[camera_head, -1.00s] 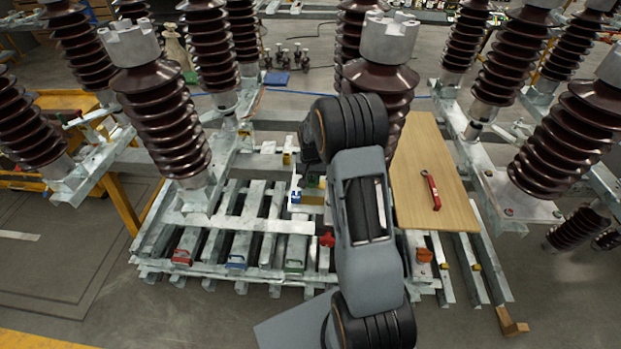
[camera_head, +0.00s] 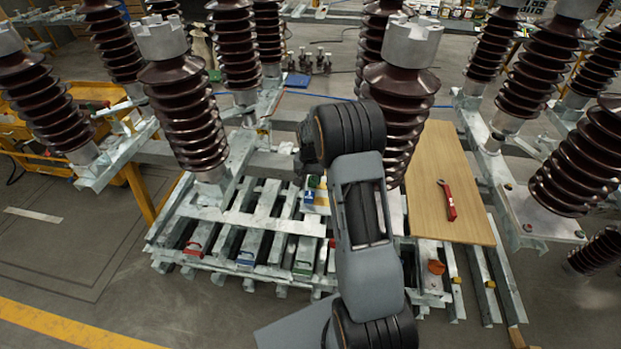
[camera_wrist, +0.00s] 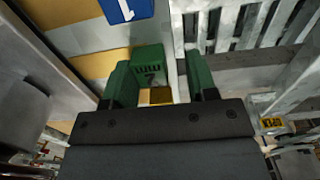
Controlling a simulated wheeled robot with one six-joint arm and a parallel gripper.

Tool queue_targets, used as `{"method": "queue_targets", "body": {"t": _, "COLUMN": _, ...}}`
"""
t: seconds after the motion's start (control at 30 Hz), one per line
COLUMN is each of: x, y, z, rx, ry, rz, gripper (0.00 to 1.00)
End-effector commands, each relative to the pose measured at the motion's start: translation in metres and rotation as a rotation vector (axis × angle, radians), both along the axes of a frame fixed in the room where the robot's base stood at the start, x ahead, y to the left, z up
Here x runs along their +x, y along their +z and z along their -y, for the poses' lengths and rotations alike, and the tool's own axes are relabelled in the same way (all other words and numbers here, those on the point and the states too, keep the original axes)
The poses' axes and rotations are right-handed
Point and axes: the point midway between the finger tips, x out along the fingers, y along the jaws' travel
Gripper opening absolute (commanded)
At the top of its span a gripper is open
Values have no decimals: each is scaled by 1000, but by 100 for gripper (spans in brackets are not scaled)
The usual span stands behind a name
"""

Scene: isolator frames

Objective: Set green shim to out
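A green block marked 2 mm (camera_wrist: 150,65), which looks like the green shim, stands in the wrist view beside a yellow surface. A small green patch (camera_head: 314,182) near a blue label marked 1 (camera_head: 309,197) in the head view looks like the same block. My gripper (camera_wrist: 161,88) has two dark green fingers, one on each side of the block. A gap shows between the block and the right finger; the left finger looks close to it, and I cannot tell if it touches. In the head view my arm's wrist hides the fingertips.
A red tool (camera_head: 448,200) lies on a wooden board (camera_head: 440,160) to the right. Tall brown insulators (camera_head: 185,100) stand around the arm.

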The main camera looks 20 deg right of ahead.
Motion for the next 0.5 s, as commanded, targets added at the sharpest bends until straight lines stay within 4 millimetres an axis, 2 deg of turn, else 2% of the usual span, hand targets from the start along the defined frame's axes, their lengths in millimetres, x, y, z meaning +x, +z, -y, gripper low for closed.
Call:
{"method": "queue_targets", "body": {"t": 0.33, "x": -1, "y": 3, "z": 4, "rx": -1, "ry": -4, "rz": -2, "gripper": 57}}
{"method": "queue_targets", "body": {"t": 0.5, "x": -1, "y": 24, "z": 5, "rx": -2, "ry": -6, "rz": 2, "gripper": 57}}
